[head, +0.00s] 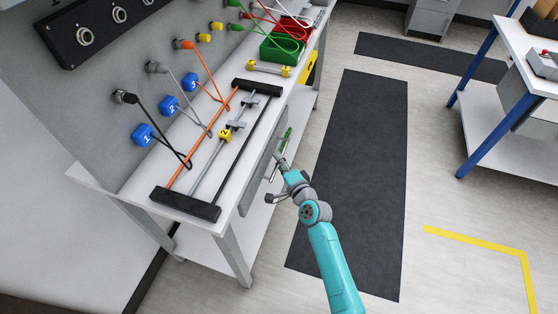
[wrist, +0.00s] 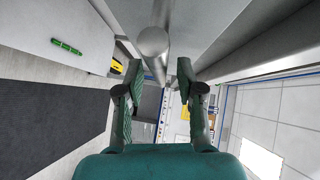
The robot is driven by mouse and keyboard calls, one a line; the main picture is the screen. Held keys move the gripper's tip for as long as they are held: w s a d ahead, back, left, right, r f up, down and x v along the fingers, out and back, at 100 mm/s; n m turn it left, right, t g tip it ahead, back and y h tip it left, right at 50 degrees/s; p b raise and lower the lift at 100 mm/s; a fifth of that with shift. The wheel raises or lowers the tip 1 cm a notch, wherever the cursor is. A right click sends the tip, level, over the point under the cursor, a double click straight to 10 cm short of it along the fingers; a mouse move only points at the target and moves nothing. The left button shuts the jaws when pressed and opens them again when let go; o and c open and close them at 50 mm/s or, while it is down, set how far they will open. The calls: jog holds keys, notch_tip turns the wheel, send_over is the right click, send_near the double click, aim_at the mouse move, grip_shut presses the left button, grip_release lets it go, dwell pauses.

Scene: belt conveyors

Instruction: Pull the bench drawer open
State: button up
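The bench drawer's grey front (head: 257,172) sits under the worktop edge in the head view and looks flush with the bench. In the wrist view, a grey round bar handle (wrist: 152,42) runs away from the camera beside a grey panel. My gripper (head: 277,166) is at the drawer front, beside the handle. In the wrist view its two green fingers are apart, and my gripper (wrist: 159,76) has the handle's far part showing between the fingertips, nearer the left finger. I cannot tell whether either finger touches it.
A green pen-like object (wrist: 67,47) lies on a white surface. A dark mat (head: 355,160) covers open floor right of the bench.

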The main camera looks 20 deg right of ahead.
jog(key=shift+w+a+f, duration=0.1)
jog(key=shift+w, duration=0.4)
grip_shut()
